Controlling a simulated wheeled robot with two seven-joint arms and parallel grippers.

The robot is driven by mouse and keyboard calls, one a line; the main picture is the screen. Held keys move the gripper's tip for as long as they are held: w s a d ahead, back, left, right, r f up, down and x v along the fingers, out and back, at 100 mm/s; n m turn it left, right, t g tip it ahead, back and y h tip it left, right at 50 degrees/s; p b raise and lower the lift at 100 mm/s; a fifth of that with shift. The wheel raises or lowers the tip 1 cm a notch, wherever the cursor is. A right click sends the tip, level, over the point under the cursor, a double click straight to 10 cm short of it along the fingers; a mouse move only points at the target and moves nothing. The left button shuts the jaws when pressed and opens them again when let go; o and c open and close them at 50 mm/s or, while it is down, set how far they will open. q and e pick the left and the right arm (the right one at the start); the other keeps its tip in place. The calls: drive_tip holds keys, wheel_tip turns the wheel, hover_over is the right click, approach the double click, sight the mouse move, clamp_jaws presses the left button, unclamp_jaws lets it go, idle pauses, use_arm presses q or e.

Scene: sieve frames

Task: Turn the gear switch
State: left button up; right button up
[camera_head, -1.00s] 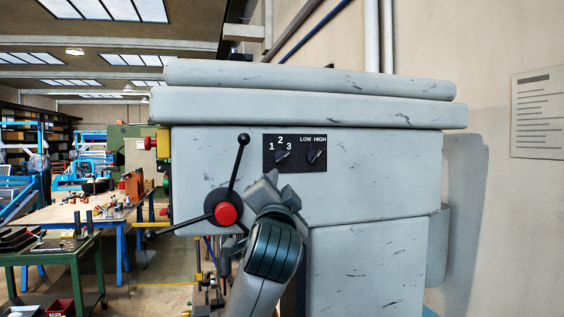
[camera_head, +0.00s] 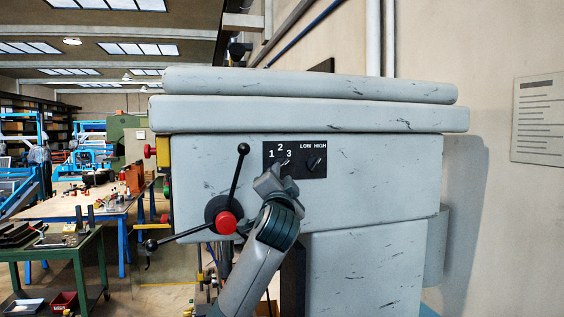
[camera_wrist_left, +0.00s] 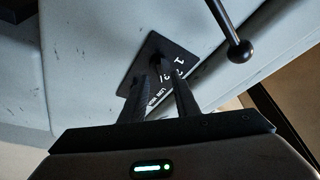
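The gear switch (camera_head: 284,163) is a small dark knob under the marks 1, 2 and 3 on a black panel (camera_head: 300,173) on the grey machine. My left gripper (camera_head: 276,170) is right at it, covering its lower part in the head view. In the wrist view the panel (camera_wrist_left: 178,53) shows ahead of my left gripper (camera_wrist_left: 161,76). Its two dark fingers stand apart with a gap between them, tips close to the panel. I cannot tell whether they touch the knob. My right gripper is not in view.
The LOW/HIGH knob (camera_head: 314,164) sits just right of the gear switch. A spoked handle with a red hub (camera_head: 226,222) and black ball ends stands left of my arm; one lever (camera_wrist_left: 239,50) is near the fingers. Workbenches (camera_head: 75,210) stand far left.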

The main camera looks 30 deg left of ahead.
sight(282, 168)
use_arm(q)
drive_tip(key=shift+p+x, duration=0.95)
drive_tip(key=shift+x, duration=1.4)
drive_tip(key=shift+c, duration=0.3)
clamp_jaws()
